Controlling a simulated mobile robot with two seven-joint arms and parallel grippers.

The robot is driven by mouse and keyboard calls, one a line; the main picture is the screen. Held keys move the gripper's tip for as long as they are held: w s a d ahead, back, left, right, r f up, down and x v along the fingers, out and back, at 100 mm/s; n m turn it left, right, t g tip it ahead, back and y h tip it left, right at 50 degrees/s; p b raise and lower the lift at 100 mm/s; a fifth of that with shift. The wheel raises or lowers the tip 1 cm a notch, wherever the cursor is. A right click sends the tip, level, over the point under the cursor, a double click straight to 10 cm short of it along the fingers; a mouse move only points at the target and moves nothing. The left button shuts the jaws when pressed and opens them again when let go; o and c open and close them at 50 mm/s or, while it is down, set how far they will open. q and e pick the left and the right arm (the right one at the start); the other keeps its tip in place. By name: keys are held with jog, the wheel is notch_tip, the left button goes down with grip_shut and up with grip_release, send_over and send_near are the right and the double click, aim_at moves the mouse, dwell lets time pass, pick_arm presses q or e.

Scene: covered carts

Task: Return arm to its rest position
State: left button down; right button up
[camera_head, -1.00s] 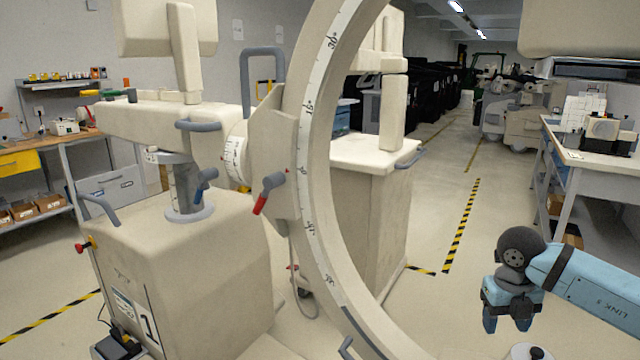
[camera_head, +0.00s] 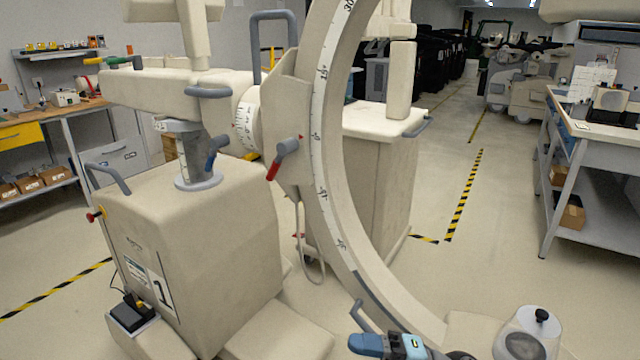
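Neither of my arms nor grippers can be made out in the head view now. The large cream C-arm machine (camera_head: 205,255) stands at left and centre, its scaled ring (camera_head: 318,130) curving down towards the bottom. A blue lever-like part (camera_head: 366,344) with a light blue and black piece beside it shows at the bottom edge, partly cut off; it seems to belong to the machine. A pale dome with a black knob (camera_head: 524,340) stands at the bottom right.
A cream cabinet unit (camera_head: 375,190) stands behind the ring. A workbench (camera_head: 600,145) with equipment is at right, and a wooden-topped bench (camera_head: 50,115) at left. Black-covered carts (camera_head: 430,70) line the back. The floor between ring and right bench is clear, with striped tape (camera_head: 463,195).

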jog(key=s+d+f+m+t+h, duration=0.1)
jog(key=d+f+m+t+h, duration=0.3)
jog(key=m+t+h, duration=0.55)
jog(key=s+d+f+m+t+h, duration=0.15)
jog(key=d+f+m+t, duration=0.35)
jog(key=m, duration=0.9)
jog(key=s+d+f+m+g+h, duration=0.3)
jog(key=s+f+m+g+h, duration=0.2)
jog(key=s+f, duration=0.45)
pick_arm(q)
notch_tip(320, 180, up, 17)
jog(key=s+a+p, duration=0.1)
jog(key=a+p, duration=0.1)
jog(key=p, duration=2.4)
jog(key=shift+s+a+g+y+p, duration=0.2)
jog(key=shift+s+g+y+p, duration=0.1)
jog(key=shift+y, duration=0.1)
pick_arm(e)
notch_tip(320, 180, up, 17)
jog(key=s+d, duration=0.1)
jog(key=shift+d, duration=0.4)
jog(key=shift+g, duration=0.25)
